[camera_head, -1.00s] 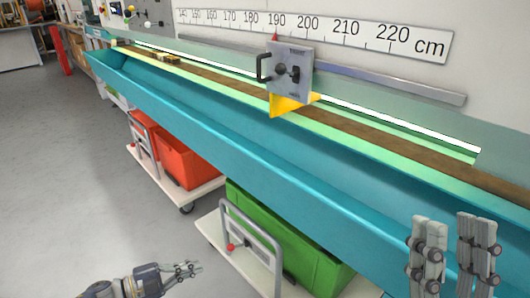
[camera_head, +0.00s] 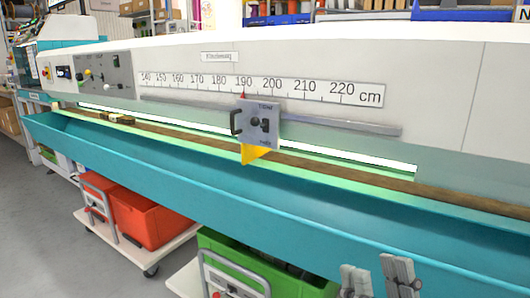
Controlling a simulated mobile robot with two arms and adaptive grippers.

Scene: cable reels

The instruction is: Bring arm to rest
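My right gripper (camera_head: 377,281) shows at the bottom right edge of the head view. Its two grey fingers stand apart with a gap between them, and nothing shows in the gap. It is in front of the teal trough (camera_head: 285,222) of the machine; whether it touches the trough cannot be told. Its lower part is cut off by the picture edge. My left gripper is not in view.
A sliding stop (camera_head: 262,124) with a black handle and yellow pointer sits at about 190 on the ruler (camera_head: 310,92). Below the trough stand carts with a red crate (camera_head: 150,222) and a green crate (camera_head: 245,250). Grey floor is clear at left.

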